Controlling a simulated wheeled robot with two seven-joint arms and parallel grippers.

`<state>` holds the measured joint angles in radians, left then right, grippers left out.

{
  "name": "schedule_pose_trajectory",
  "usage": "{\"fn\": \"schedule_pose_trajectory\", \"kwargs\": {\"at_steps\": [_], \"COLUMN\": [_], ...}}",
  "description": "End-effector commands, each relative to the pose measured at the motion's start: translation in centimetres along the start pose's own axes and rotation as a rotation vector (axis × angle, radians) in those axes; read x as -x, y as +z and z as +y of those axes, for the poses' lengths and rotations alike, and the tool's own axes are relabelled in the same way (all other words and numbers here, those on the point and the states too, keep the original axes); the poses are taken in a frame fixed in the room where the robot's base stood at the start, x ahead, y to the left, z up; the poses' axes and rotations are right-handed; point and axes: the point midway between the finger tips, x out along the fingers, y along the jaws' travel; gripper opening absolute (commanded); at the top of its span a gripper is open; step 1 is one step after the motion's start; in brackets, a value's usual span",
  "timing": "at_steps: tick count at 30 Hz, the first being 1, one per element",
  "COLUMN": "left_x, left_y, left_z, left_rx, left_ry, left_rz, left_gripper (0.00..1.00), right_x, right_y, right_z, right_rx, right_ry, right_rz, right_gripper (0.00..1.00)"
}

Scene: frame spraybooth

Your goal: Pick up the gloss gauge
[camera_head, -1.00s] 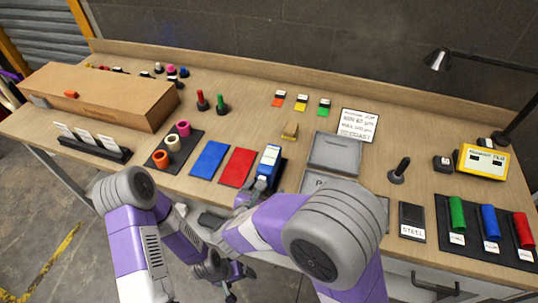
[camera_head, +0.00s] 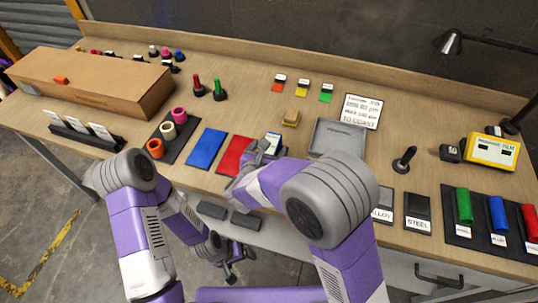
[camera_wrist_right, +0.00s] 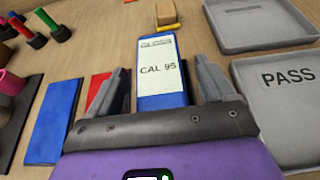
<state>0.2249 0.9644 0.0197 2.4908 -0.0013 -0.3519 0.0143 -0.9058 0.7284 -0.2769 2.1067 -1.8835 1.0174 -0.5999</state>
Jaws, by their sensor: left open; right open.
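The gloss gauge (camera_wrist_right: 162,75) is a blue block with a white top label reading "CAL 95". In the head view the gauge (camera_head: 273,142) is partly hidden by my right gripper (camera_head: 262,153). In the right wrist view my right gripper (camera_wrist_right: 163,68) is open, with one finger on each side of the gauge. I cannot tell whether the fingers touch it. My left gripper (camera_head: 230,265) is open and empty, low in front of the table and away from the gauge.
A red panel (camera_head: 235,156) and a blue panel (camera_head: 206,149) lie left of the gauge. A grey tray (camera_head: 338,138) and a tray marked PASS (camera_wrist_right: 285,105) are to its right. A small yellowish block (camera_head: 290,118) lies behind it.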

Motion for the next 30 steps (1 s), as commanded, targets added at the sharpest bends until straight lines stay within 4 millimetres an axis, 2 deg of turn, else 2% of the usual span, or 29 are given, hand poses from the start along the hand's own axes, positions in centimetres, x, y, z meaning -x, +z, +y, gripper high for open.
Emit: {"fn": "schedule_pose_trajectory", "kwargs": {"at_steps": [3, 17, 24, 26, 30], "left_x": [0.1, 0.0, 0.2, 0.5, 1.4], "left_y": [0.0, 0.0, 0.0, 0.0, 0.1], "left_z": [0.0, 0.0, 0.1, 0.2, 0.5], "left_rx": [0.0, 0.0, 0.0, 0.0, 0.0], "left_ry": [0.0, 0.0, 0.0, 0.0, 0.0], "left_rz": [0.0, 0.0, 0.0, 0.0, 0.0], "left_gripper": [0.87, 0.87, 0.87, 0.87, 0.87], "right_x": [0.1, 0.1, 0.3, 0.5, 1.6], "right_y": [0.0, 0.1, 0.5, 1.1, 3.7], "right_z": [0.0, 0.0, 0.0, 0.1, 0.1], "right_rx": [0.0, -0.001, -0.002, -0.005, -0.007], "right_ry": [0.001, 0.001, 0.001, 0.001, 0.003], "right_rz": [0.0, -0.001, -0.001, -0.001, -0.003], "right_gripper": [0.81, 0.11, 0.09, 0.09, 0.09]}}
